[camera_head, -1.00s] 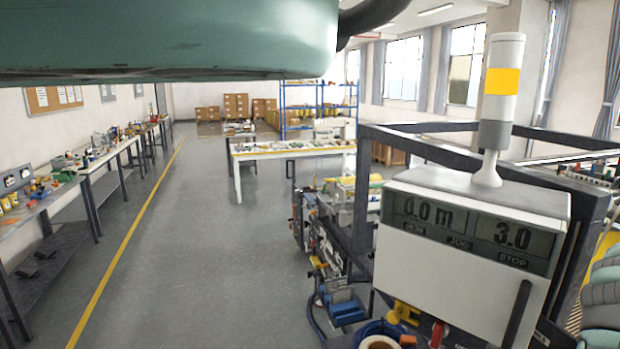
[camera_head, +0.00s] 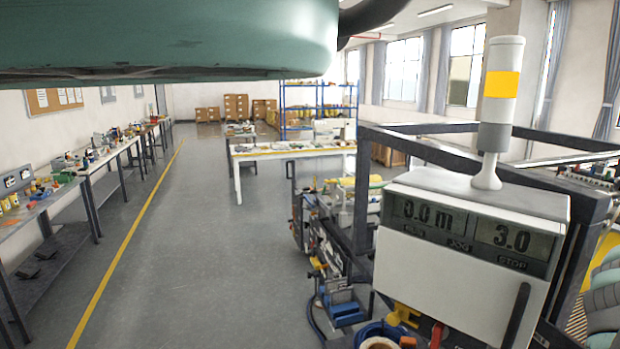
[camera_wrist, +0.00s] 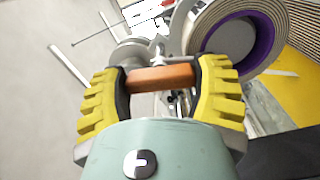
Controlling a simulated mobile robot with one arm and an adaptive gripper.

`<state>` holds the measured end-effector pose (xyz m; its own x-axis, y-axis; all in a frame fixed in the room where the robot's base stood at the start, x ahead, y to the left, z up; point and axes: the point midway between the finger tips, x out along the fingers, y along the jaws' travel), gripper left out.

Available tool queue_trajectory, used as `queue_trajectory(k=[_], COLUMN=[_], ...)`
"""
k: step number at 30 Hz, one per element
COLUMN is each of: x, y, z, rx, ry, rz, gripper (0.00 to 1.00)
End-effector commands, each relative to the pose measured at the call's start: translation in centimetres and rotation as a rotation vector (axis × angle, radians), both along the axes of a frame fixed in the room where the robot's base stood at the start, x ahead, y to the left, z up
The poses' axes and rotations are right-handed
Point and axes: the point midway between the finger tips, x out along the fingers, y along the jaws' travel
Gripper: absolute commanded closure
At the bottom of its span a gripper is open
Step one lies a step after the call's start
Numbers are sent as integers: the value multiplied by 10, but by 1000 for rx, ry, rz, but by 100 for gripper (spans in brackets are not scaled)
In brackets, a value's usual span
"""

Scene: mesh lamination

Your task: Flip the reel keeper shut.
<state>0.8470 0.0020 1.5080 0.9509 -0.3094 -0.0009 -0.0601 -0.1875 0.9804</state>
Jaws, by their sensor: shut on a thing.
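My gripper (camera_wrist: 163,80) shows in the wrist view with its two yellow ribbed fingers. It is shut on an orange-brown bar (camera_wrist: 160,78), which spans the space between the fingers. I cannot tell for sure whether this bar is part of the reel keeper. Beyond it are grey metal parts (camera_wrist: 130,53) and a large wound reel (camera_wrist: 215,40) with a purple core, at the upper right. My gripper is on the near side of the reel, apart from its purple core. The head view does not show my gripper.
A white control box (camera_head: 460,250) with a display and a yellow-banded signal lamp (camera_head: 502,85) stands at the right in the head view. Dark frame bars (camera_head: 360,190) surround it. Benches (camera_head: 90,160) line the left wall. The grey floor (camera_head: 210,260) between is clear.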

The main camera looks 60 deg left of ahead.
Motion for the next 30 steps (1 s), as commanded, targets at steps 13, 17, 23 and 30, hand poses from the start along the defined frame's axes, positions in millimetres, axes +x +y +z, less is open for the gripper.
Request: queue_trajectory(k=[13, 17, 23, 30], x=[0, 0, 0, 0], y=[0, 0, 0, 0], z=[3, 3, 3, 2], rx=[-122, -125, -124, -121], ry=[33, 33, 33, 35], rz=[-2, -1, -1, 0], gripper=[71, 71, 71, 13])
